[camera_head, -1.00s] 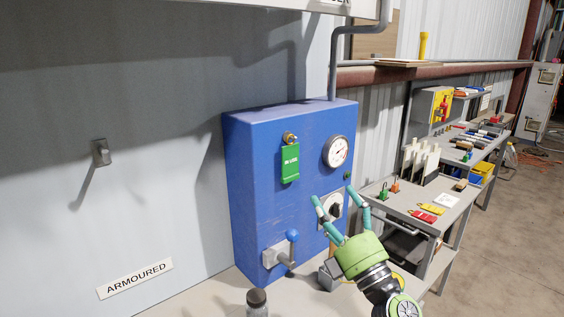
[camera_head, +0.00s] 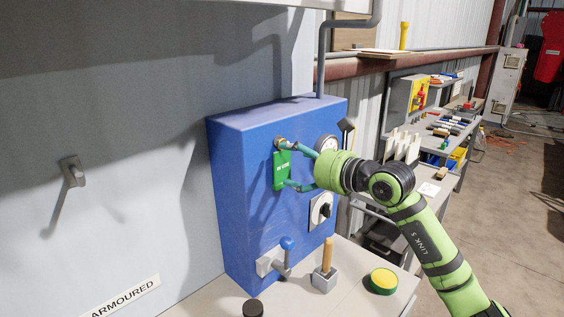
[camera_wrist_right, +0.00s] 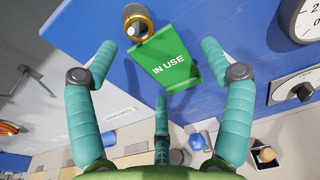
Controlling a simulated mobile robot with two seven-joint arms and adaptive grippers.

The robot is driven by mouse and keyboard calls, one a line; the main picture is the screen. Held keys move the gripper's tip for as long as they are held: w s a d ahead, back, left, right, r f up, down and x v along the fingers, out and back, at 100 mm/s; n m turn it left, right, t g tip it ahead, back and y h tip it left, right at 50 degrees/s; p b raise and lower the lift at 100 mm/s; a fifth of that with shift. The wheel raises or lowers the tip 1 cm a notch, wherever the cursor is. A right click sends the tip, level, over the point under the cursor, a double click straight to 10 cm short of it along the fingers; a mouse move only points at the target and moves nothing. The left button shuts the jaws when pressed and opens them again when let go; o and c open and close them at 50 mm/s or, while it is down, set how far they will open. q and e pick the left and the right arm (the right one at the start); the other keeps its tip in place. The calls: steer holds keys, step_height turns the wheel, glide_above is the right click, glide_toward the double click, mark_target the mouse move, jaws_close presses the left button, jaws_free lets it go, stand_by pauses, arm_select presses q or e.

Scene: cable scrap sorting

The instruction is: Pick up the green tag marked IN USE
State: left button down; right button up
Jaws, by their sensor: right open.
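The green tag (camera_head: 281,170) marked IN USE hangs on the front of a blue cabinet (camera_head: 240,205), below a brass-coloured round fitting (camera_head: 283,143). In the right wrist view the tag (camera_wrist_right: 166,57) lies between and beyond my spread fingers, its lettering readable, with the brass ring (camera_wrist_right: 138,22) at its upper left. My right gripper (camera_head: 283,165) is open at the tag, one finger near its top and one near its bottom in the head view. I cannot tell whether a finger touches it. My left gripper is not in view.
A gauge (camera_head: 327,145), a rotary switch (camera_head: 320,208) and a blue-knobbed lever (camera_head: 287,244) are on the cabinet front. A wooden-handled tool in a grey block (camera_head: 325,276) and a green-yellow roll (camera_head: 382,281) stand on the bench below.

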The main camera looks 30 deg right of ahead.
mark_target(282, 164)
steer(key=shift+x, duration=1.3)
steer(key=shift+s, duration=0.1)
steer(key=c, duration=0.9)
steer(key=shift+c, duration=0.2)
